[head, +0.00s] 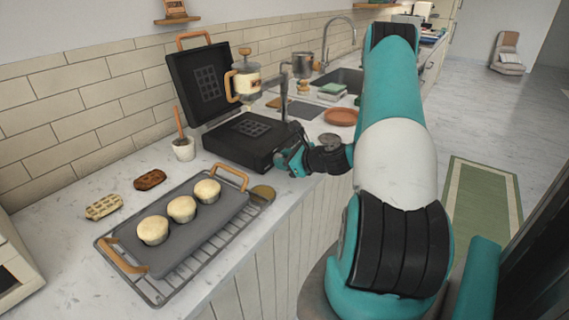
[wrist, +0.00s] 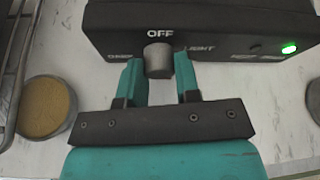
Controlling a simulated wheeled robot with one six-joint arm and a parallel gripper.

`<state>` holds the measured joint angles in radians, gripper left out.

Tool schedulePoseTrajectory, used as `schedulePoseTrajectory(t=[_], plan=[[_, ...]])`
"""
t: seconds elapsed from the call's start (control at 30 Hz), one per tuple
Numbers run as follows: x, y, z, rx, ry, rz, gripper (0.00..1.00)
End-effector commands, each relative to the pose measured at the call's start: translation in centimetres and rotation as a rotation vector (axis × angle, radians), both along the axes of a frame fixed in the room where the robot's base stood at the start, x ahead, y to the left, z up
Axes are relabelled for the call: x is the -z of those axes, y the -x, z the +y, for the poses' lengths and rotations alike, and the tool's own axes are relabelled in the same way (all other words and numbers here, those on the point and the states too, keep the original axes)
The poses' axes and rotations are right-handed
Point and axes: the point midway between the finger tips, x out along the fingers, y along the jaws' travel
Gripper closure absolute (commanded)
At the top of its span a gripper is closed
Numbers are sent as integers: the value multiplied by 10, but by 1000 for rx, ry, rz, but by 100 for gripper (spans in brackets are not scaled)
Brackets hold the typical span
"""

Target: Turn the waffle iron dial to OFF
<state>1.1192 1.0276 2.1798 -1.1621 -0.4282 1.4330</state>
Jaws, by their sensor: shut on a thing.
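The waffle iron (head: 245,140) stands open on the counter, its black lid raised at the back and its grid plate facing up. In the wrist view its dark front panel (wrist: 225,20) carries the words OFF and LIGHT and a lit green lamp (wrist: 289,47). The grey dial (wrist: 158,60) sits right below OFF; I cannot make out a pointer mark on it. My gripper (wrist: 158,75) is shut on the dial, one teal finger at each side. In the head view my gripper (head: 281,160) is at the iron's front right, and the dial is hidden.
A tray (head: 175,250) with several pale muffins lies on a wire rack to the left of the iron. A round tan-topped item (wrist: 45,108) is left of my gripper.

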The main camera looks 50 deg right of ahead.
Motion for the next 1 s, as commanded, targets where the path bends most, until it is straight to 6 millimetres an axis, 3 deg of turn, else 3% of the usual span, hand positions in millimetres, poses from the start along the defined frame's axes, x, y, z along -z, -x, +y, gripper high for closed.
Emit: schedulePoseTrajectory(t=[0.5, 1.0], plan=[[4, 0, 2, 0, 375, -30, 93], [1, 0, 3, -2, 464, -38, 93]])
